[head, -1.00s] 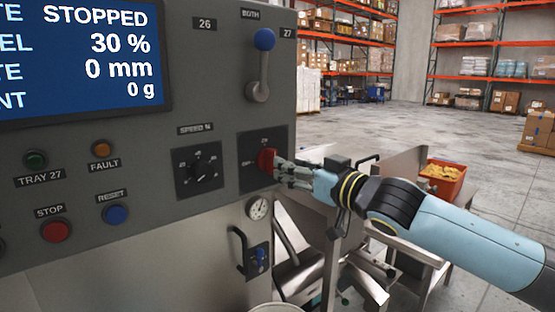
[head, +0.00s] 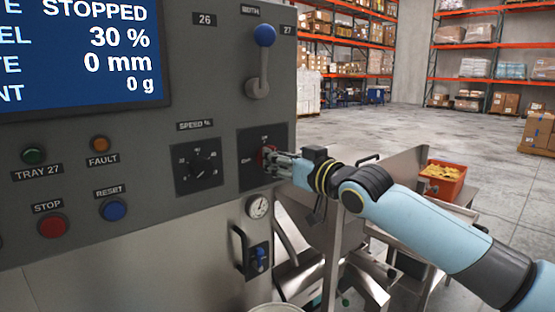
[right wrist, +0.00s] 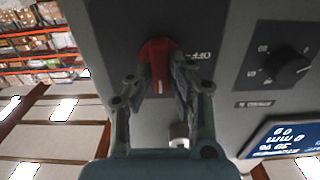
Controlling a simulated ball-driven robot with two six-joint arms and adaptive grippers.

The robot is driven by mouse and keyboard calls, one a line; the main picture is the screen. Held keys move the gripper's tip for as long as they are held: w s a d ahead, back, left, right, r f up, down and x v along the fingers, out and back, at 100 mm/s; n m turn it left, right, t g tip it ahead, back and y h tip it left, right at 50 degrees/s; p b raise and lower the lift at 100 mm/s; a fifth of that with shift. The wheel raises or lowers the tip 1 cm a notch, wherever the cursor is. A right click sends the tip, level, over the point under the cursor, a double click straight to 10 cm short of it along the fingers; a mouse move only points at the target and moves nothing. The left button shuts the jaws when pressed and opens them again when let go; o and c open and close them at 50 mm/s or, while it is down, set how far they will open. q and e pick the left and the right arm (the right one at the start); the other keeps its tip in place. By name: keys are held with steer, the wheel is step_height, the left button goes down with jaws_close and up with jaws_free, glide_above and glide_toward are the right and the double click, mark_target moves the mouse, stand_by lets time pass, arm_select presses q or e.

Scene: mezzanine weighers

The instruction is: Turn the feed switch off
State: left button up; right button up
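The feed switch is a red rotary knob (head: 266,156) on a dark square plate, low on the right of the grey panel. OFF is marked at its left and a small label above it. In the right wrist view, which is upside down, the red knob (right wrist: 156,60) sits between my fingers; its white line points down the picture, away from the OFF label at the right. My right gripper (head: 278,163) is at the knob from the right, and in the right wrist view its fingers (right wrist: 160,84) close on both sides of it. My left gripper is out of view.
Left of the switch is the black speed dial (head: 203,167). Above is a blue-ended lever (head: 264,60). The display (head: 85,55) reads STOPPED. Stop (head: 52,225) and reset (head: 113,209) buttons are at lower left. An orange crate (head: 442,180) stands behind my right arm.

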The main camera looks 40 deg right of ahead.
jaws_close()
steer(key=shift+n, duration=0.3)
steer(key=shift+a+f+n+b, duration=0.1)
steer(key=shift+n+b, duration=1.35)
steer(key=shift+n, duration=1.4)
steer(key=shift+a+f+n+b, duration=0.15)
steer(key=shift+n+b, duration=1.35)
steer(key=shift+n, duration=1.4)
steer(key=shift+f+n+b, duration=0.1)
steer(key=shift+n+b, duration=1.35)
steer(key=shift+n, duration=1.4)
steer(key=o, duration=0.6)
jaws_free()
